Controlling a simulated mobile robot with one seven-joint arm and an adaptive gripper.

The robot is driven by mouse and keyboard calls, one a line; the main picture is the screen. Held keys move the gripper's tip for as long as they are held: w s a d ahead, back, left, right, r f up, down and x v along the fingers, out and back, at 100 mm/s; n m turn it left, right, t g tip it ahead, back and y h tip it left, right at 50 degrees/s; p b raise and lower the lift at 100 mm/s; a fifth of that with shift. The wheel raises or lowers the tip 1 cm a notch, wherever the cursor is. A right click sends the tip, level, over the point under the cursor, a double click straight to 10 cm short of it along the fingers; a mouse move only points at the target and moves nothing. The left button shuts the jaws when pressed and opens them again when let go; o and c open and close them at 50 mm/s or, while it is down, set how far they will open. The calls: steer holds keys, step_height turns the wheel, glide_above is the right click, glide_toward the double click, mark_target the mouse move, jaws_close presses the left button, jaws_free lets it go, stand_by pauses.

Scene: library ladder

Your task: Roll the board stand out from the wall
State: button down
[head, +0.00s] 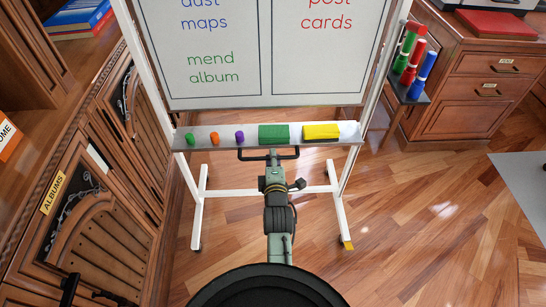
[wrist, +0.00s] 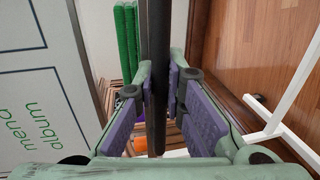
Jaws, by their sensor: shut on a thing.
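The board stand is a whiteboard (head: 265,75) on a white wheeled frame (head: 199,208), upright ahead of me. A dark handle bar (head: 247,154) sits along the front of its grey tray (head: 358,134). My gripper (head: 271,160) is shut on this bar near its middle. In the wrist view the dark bar (wrist: 158,60) runs between the purple pads of my gripper (wrist: 160,98). Dark casters (head: 196,246) show at the feet, and the front right foot has a yellow part (head: 347,245). The tray holds a green block (head: 274,134), a yellow block (head: 321,131) and small coloured pieces.
Wooden cabinets with an "ALBUMS" label (head: 53,192) stand close on the left. A side holder (head: 412,97) with coloured markers juts out at the right, near a wooden desk (head: 470,95). The wood floor (head: 425,215) is clear at the lower right, up to a grey mat (head: 525,190).

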steer(key=c, duration=1.7)
jaws_free()
steer(key=shift+o, duration=0.2)
